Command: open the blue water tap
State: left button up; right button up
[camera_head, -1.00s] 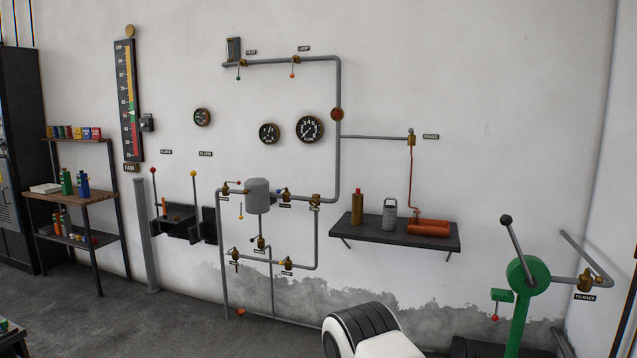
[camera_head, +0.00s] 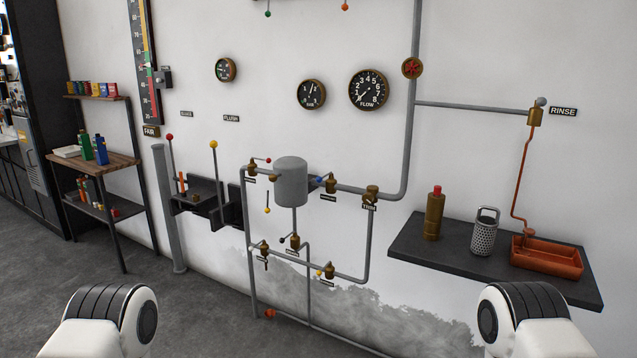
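A small tap with a blue handle (camera_head: 319,180) sits on the grey pipework just right of a grey cylindrical tank (camera_head: 291,181), at the middle of the picture. Its brass body (camera_head: 330,183) is on the pipe, with a small black label below it that is too small to read. I cannot tell from here whether the tap is open or shut. Neither of my grippers is in view; only white and black parts of my arms show at the bottom left and bottom right, well apart from the tap.
Other taps share the pipes, including a red-handled one (camera_head: 253,169) and a lower yellow-handled one (camera_head: 329,270). A dark shelf (camera_head: 430,257) with a bottle, a mesh canister and an orange tray juts out at right. A rack (camera_head: 120,161) stands left. Grey floor is clear in front.

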aim_at(320, 179)
jog(key=i+j, duration=1.05)
